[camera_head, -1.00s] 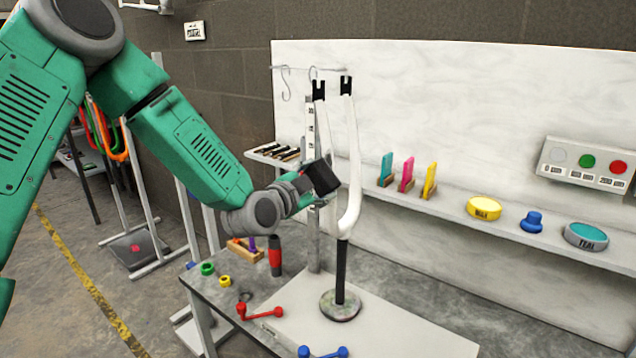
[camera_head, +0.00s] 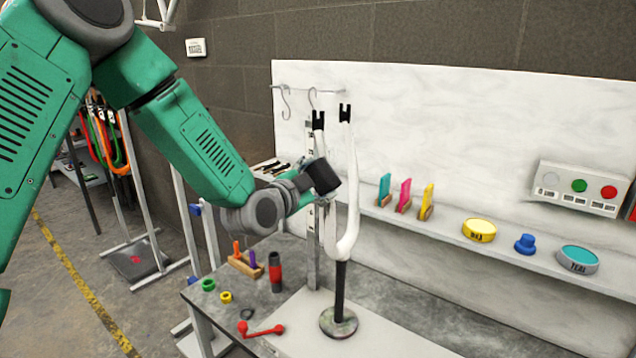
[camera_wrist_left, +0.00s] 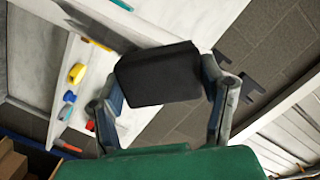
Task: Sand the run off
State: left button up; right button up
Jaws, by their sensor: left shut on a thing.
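A white fork (camera_head: 352,205) stands upright on a black post with a round base (camera_head: 338,322); its two legs end in black tips at the top. My left gripper (camera_head: 308,182) is beside the fork's left leg and is shut on a black block (camera_head: 323,176). In the wrist view the block (camera_wrist_left: 160,72) sits between the fingers. I cannot tell whether the block touches the leg, and no run can be made out on the paint. My right gripper is not in view.
A shelf (camera_head: 450,228) behind holds teal, pink and yellow upright pieces, a yellow tin (camera_head: 479,230), a blue knob (camera_head: 525,244) and a teal tin (camera_head: 578,260). On the bench are a red-black cylinder (camera_head: 275,272), a wooden holder (camera_head: 246,264), coloured rings and a red tool (camera_head: 261,330).

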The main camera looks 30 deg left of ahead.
pick_arm(q)
jog(key=shift+f+b, duration=1.45)
jog(key=shift+f, duration=0.6)
jog(key=shift+s+f+b, duration=0.1)
jog(key=shift+f+b, duration=1.6)
jog(key=shift+f, duration=0.45)
jog(key=shift+f+b, duration=2.3)
jog(key=shift+f, duration=0.95)
jog(key=shift+r, duration=0.1)
send_near(325, 232)
jog(key=shift+w+a+p, duration=0.25)
jog(key=shift+a+p, duration=0.05)
jog(key=shift+p, duration=0.05)
